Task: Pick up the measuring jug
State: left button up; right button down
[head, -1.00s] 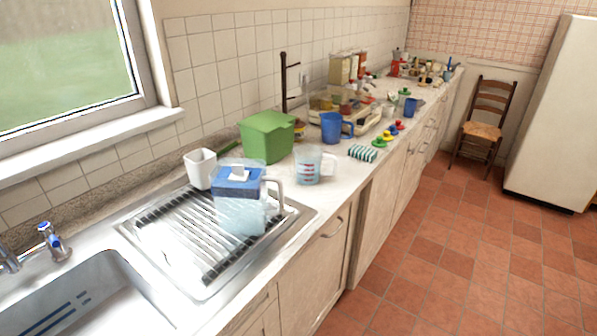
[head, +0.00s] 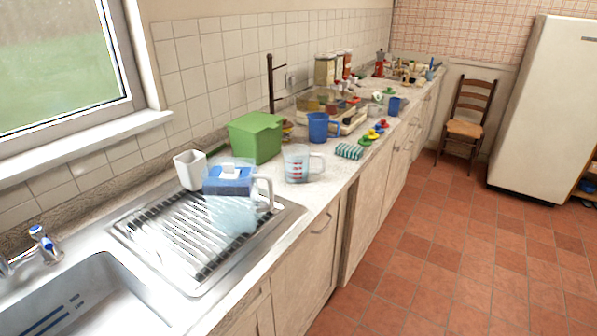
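The measuring jug (head: 297,166) is clear with red markings and a handle on its right side. It stands upright on the counter in the head view, just past the far end of the draining board. Neither of my grippers shows in the head view.
A green bin (head: 256,137) and a white cup (head: 189,170) stand behind, near the tiled wall. A blue jug (head: 318,127) and a striped sponge (head: 349,151) are farther along the counter (head: 330,190). The tiled floor (head: 400,280) at right is clear.

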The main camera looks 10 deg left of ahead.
aim_at(302, 164)
jog(key=u, duration=0.45)
jog(key=k, duration=0.2)
jog(key=z, duration=1.65)
jog(key=i, duration=1.55)
jog(key=u, duration=0.85)
jog(key=i, duration=0.85)
jog(key=u, duration=0.95)
